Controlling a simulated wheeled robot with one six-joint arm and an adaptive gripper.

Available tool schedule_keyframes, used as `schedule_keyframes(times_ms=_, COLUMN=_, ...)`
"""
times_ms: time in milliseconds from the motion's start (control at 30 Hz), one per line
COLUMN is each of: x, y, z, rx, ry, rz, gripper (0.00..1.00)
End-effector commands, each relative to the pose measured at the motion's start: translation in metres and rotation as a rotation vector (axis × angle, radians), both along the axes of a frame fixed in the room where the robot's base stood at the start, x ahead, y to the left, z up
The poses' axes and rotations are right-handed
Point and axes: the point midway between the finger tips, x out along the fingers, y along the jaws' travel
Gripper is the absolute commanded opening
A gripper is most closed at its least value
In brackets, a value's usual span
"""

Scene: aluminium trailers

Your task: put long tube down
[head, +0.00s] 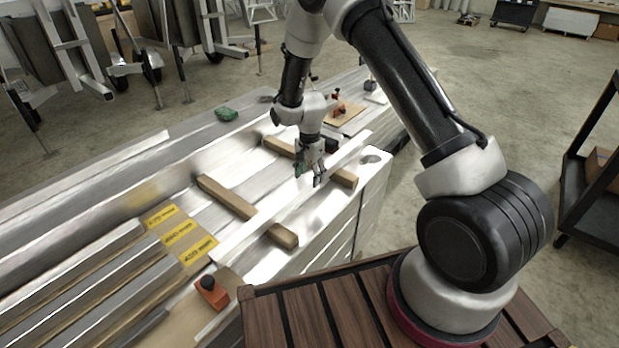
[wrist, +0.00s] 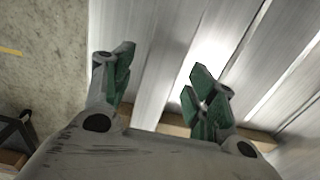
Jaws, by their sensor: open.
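The long tube (head: 250,232) is a pale, square-edged aluminium bar in the head view. It lies across two wooden battens, the nearer one (head: 240,207) and the farther one (head: 338,176). My gripper (head: 318,178) is above the tube near its far end, fingers pointing down. In the wrist view my gripper (wrist: 160,88) has its green-padded fingers spread wide apart, with a pale metal strip (wrist: 155,70) running between them. I cannot tell whether a finger touches the tube.
Long aluminium profiles lie at the left beside yellow labels (head: 180,235). An orange clamp (head: 211,292) is at the near edge, and a green object (head: 226,113) lies behind. A dark shelf cart (head: 590,180) stands at the right. Open floor lies beyond the bench.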

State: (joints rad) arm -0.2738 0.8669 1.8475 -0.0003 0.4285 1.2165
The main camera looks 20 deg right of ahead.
Motion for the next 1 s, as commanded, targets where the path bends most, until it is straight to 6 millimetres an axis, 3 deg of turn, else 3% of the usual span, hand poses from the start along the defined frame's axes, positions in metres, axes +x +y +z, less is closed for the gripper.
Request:
schedule_keyframes(times_ms=400, x=0.001, y=0.000, z=0.093, rx=0.002, ry=-0.004, rz=0.000, gripper=0.57)
schedule_keyframes(times_ms=833, x=-0.001, y=-0.003, z=0.127, rx=0.002, ry=-0.008, rz=0.012, gripper=0.57)
schedule_keyframes(times_ms=933, x=-0.010, y=-0.014, z=0.161, rx=0.008, ry=-0.034, rz=0.061, gripper=0.57)
schedule_keyframes(times_ms=1000, x=-0.023, y=-0.028, z=0.198, rx=0.011, ry=-0.061, rz=0.120, gripper=0.57)
